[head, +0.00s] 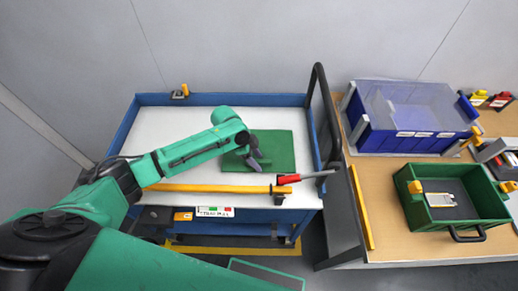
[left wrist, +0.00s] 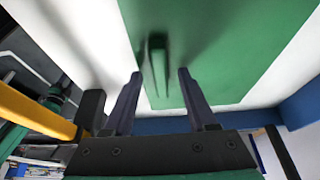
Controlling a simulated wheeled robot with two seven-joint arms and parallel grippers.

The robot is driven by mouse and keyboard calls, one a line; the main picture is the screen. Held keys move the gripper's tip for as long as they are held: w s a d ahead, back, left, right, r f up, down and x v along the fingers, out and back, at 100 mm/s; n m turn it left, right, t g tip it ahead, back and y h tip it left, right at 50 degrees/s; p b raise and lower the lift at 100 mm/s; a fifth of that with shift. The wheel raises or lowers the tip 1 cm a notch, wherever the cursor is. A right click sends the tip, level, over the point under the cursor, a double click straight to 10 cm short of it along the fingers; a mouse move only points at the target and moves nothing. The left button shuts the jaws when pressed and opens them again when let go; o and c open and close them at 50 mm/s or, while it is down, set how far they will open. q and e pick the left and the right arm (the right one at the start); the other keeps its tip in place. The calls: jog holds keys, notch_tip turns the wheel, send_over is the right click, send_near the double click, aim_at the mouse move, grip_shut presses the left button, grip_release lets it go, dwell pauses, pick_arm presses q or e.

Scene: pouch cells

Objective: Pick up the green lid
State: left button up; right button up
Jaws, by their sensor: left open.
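The green lid (head: 273,152) is a flat green rectangle lying on the white top of the blue-framed cart. In the left wrist view the green lid (left wrist: 245,45) fills the upper middle, with a raised green handle (left wrist: 159,68) standing from it. My left gripper (head: 255,163) is over the left part of the lid and hides some of it. In the left wrist view my left gripper (left wrist: 160,73) is open, its two dark fingers apart on either side of the handle. I cannot tell whether they touch it. My right gripper is not in view.
The blue-framed cart (head: 180,98) has a yellow bar (head: 220,188) along its front and a red-handled tool (head: 290,179) at the front right. On the wooden table (head: 390,185) at right stand a blue bin with a clear cover (head: 405,105) and a green open crate (head: 413,207).

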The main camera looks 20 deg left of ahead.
pick_arm(q)
grip_shut()
